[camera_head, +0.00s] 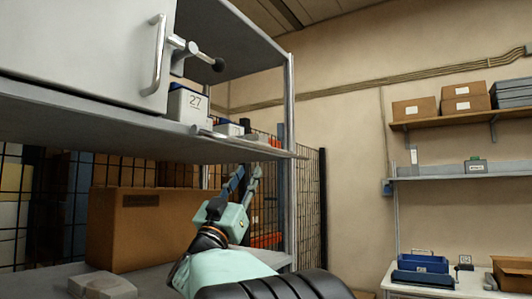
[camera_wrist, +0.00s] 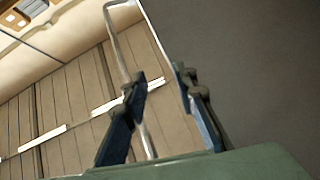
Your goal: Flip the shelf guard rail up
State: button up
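The shelf guard rail appears to be the thin pale metal strip along the front edge of the shelf (camera_head: 262,147) in the head view; it lies low and flat there. In the wrist view a bent metal rod (camera_wrist: 117,45), likely part of this rail, runs down behind my fingers. My gripper (camera_head: 243,178) is below the shelf edge, pointing up, with its two dark fingers apart. In the wrist view my gripper (camera_wrist: 163,82) shows a clear gap between the fingertips and holds nothing. I cannot tell whether a finger touches the rod.
A cardboard box (camera_head: 140,225) sits on the lower shelf, left of my arm. A metal post (camera_head: 290,100) rises right of my gripper. Open space lies beyond it, before the wall.

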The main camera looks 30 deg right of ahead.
aim_at(271, 151)
jog(key=s+a+f+m+g+h, duration=0.1)
jog(key=s+a+m+g+h, duration=0.2)
jog(key=s+m+g, duration=0.3)
jog(key=shift+n+g, duration=0.5)
jog(key=shift+n, duration=0.2)
jog(key=p+x, duration=0.2)
jog(key=x, duration=0.9)
jog(key=shift+d+f+p, duration=0.1)
jog(key=shift+f+p, duration=0.1)
jog(key=shift+p, duration=0.1)
jog(key=shift+c, duration=0.3)
grip_shut()
